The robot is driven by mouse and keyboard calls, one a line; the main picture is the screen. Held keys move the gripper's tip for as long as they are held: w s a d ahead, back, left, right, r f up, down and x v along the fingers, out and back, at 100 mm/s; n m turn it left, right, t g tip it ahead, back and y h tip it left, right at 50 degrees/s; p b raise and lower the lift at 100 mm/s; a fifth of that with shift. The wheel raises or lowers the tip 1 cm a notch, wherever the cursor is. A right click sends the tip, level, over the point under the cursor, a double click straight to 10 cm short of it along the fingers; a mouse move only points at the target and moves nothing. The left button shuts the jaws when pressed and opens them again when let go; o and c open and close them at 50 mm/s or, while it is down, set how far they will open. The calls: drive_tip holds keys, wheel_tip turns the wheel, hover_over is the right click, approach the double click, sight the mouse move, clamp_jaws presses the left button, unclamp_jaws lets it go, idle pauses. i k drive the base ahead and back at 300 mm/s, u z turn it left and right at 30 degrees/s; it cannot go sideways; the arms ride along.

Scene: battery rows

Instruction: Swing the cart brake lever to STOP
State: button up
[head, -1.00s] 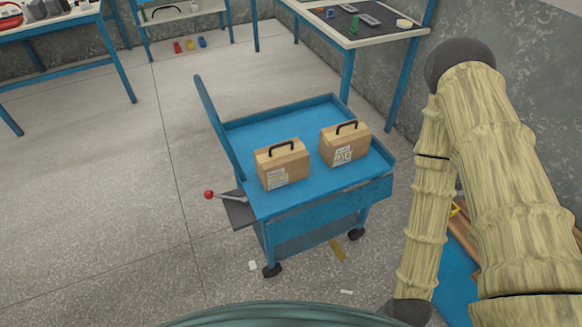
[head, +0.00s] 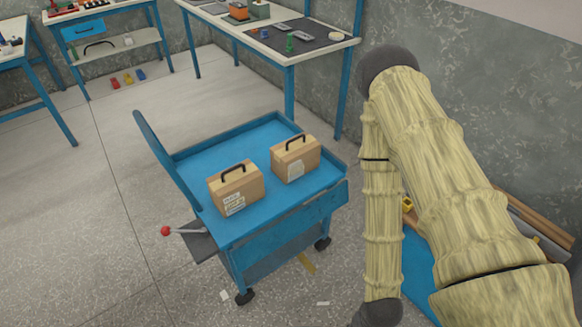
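The blue cart (head: 292,208) stands on the floor in the middle of the head view. Its brake lever (head: 184,231) is a thin grey rod with a red ball knob (head: 165,231), on a dark plate (head: 201,243) at the cart's left side. The lever points to the left. No STOP marking is readable. My arm is folded at the right, apart from the cart. My gripper is not visible.
A workbench (head: 270,45) with small items stands behind the cart, against the grey wall. Another bench and a shelf (head: 115,45) are at the back left. Long wooden pieces (head: 520,212) lie at the right. Floor left of the cart (head: 75,220) is clear.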

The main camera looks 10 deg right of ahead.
sight(166, 231)
drive_tip(key=k, duration=1.35)
drive_tip(key=u, duration=0.55)
drive_tip(key=i, duration=0.6)
drive_tip(key=u, duration=0.8)
drive_tip(key=i, duration=0.65)
drive_tip(key=u, duration=0.1)
